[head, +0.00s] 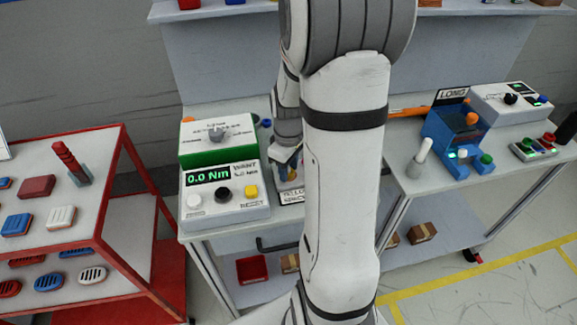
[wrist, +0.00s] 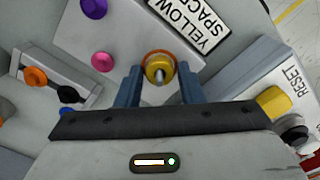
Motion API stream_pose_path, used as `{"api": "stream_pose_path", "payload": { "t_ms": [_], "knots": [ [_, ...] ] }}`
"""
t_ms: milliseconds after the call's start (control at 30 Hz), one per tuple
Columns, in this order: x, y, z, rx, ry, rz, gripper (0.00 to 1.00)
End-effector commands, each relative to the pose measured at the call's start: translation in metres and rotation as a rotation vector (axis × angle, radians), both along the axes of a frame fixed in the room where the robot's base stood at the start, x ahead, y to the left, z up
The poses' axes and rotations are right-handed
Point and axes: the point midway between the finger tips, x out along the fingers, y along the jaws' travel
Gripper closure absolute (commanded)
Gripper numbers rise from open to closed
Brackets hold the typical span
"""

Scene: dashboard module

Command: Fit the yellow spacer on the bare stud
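The yellow spacer (wrist: 157,68) shows in the wrist view, with a silver stud tip in its middle and an orange ring behind it. It lies between the two blue-grey fingers of my gripper (wrist: 160,78). The fingers are apart, with a small gap visible on each side of the spacer. A purple knob (wrist: 94,8) and a pink knob (wrist: 103,61) stand on the same grey plate (wrist: 125,30). The label with the words YELLOW SPACER (wrist: 205,25) is beside them. In the head view my arm hides the spacer and most of my gripper.
A torque box (head: 225,195) reading 0.0 Nm stands left of my gripper, with a green-based dial box (head: 217,137) behind it. A blue device (head: 455,135) is on the right bench. A red-framed table (head: 110,180) with parts is at the left.

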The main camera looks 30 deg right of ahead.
Motion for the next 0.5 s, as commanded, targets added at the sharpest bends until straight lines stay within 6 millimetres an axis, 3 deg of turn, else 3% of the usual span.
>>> {"api": "stream_pose_path", "payload": {
  "t_ms": [200, 500],
  "knots": [
    [0.0, 0.0, 0.0003, 0.0, 0.0, 0.0, 0.5],
    [0.0007, -0.0002, 0.0079, -0.001, -0.002, 0.0, 0.5]
  ]
}}
